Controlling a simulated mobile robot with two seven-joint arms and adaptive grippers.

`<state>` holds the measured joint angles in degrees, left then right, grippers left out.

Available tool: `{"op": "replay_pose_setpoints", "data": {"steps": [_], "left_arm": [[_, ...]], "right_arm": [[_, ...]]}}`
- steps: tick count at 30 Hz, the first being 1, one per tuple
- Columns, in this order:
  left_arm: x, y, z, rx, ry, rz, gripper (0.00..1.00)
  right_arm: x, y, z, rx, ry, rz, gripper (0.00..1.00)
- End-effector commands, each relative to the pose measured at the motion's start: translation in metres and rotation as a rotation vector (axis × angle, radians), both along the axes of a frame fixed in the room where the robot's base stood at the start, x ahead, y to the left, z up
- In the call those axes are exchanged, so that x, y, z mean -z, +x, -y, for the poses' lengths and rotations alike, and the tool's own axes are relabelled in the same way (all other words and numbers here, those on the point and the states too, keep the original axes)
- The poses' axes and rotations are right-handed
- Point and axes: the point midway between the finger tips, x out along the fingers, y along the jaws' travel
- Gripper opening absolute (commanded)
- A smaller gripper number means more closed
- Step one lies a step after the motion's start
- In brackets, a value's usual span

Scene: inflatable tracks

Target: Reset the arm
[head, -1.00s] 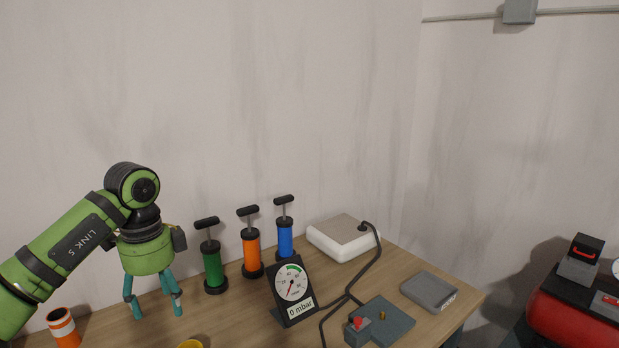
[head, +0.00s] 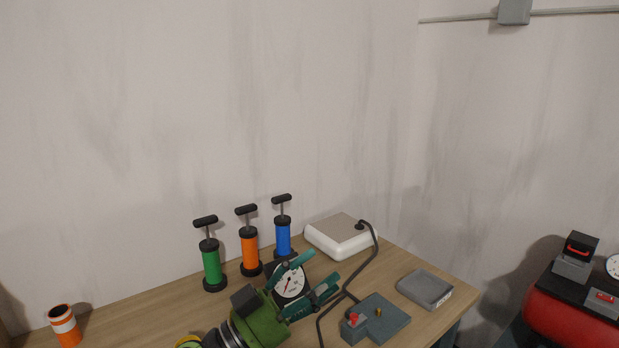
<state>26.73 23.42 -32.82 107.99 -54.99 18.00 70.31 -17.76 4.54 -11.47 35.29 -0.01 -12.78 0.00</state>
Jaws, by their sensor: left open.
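My left gripper (head: 319,272) has a green body and teal fingers. It is low at the bottom middle of the head view, with its fingers spread apart and pointing up and to the right. It is empty. It covers much of the round pressure gauge (head: 289,281), and I cannot tell whether it touches it. My right gripper is out of view.
Green (head: 212,265), orange (head: 250,250) and blue (head: 283,238) hand pumps stand at the table's back. A white box (head: 341,238) with a black hose, a teal valve plate (head: 384,322) and a grey pad (head: 425,288) are at right. An orange-white cup (head: 64,326) stands left.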

Motion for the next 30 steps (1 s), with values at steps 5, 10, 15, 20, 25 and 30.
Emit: {"op": "replay_pose_setpoints", "data": {"steps": [5,10,15,20,25,30], "left_arm": [[0.038,0.024,-0.08,-0.447,-0.226,-0.239,0.65],[0.137,0.01,-0.155,-0.824,-0.197,-0.61,0.65],[0.239,-0.053,-0.196,-1.022,-0.007,-1.004,0.65],[0.297,-0.121,-0.208,-1.059,0.183,-1.279,0.65],[0.329,-0.181,-0.21,-1.028,0.346,-1.478,0.65],[0.347,-0.235,-0.208,-0.965,0.487,-1.636,0.65]], "right_arm": [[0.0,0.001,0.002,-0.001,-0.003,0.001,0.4],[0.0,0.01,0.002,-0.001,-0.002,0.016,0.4],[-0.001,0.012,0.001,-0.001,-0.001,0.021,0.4],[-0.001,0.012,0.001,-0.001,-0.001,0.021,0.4],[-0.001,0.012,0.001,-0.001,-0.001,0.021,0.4],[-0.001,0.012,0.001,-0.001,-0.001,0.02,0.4]]}}
